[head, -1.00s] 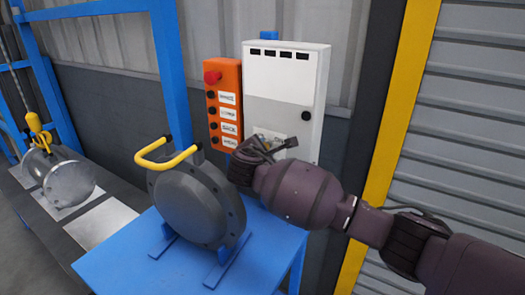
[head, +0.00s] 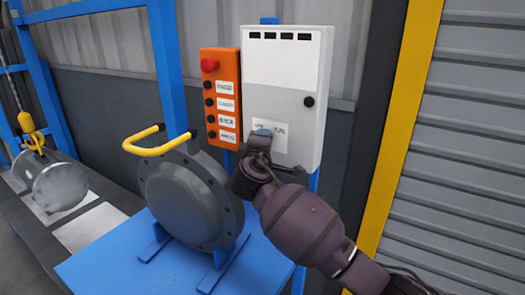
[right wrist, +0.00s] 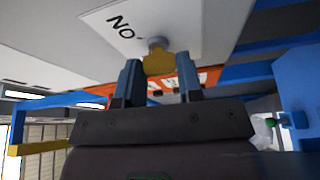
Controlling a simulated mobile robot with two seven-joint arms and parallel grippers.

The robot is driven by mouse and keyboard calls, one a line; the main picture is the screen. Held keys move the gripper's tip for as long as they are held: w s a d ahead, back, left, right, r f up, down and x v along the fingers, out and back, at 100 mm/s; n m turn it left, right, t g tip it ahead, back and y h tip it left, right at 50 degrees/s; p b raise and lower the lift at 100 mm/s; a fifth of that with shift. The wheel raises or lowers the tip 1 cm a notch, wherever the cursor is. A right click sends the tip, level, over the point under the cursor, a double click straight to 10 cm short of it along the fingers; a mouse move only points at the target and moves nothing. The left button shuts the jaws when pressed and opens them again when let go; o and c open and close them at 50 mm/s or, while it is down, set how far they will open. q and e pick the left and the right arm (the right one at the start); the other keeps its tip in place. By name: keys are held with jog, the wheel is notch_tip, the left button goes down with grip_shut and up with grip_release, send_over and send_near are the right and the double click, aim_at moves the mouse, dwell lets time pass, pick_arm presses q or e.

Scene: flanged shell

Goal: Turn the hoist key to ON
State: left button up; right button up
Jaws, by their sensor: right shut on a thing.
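The hoist key (right wrist: 157,62) is a small brass-yellow piece on a round grey lock in the right wrist view. My left gripper is not in view.
An orange button box (head: 221,95) with a red knob hangs just left of the control box. A grey flanged shell (head: 185,200) with a yellow handle (head: 150,147) stands on the blue table (head: 105,265), close to my right arm. A yellow post (head: 405,120) rises at the right.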

pick_arm(q)
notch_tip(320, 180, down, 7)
jog(key=b, duration=0.8)
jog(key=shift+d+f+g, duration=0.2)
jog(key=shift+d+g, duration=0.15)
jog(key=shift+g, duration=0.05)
pick_arm(e)
jog(key=shift+w+f+m+t+h, duration=0.15)
jog(key=shift+m+t+h, duration=0.25)
jog(key=shift+m, duration=1)
jog(key=shift+s+f+m+t+h, duration=0.2)
jog(key=shift+m+h, duration=0.25)
jog(key=shift+m, duration=0.95)
jog(key=shift+w+f+m+t+h, duration=0.15)
jog(key=shift+m+t+h, duration=0.3)
jog(key=shift+m, duration=0.95)
jog(key=shift+r, duration=0.15)
jog(key=o, duration=0.9)
jog(key=shift+r, duration=0.15)
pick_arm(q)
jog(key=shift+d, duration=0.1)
pick_arm(e)
jog(key=shift+o, duration=0.2)
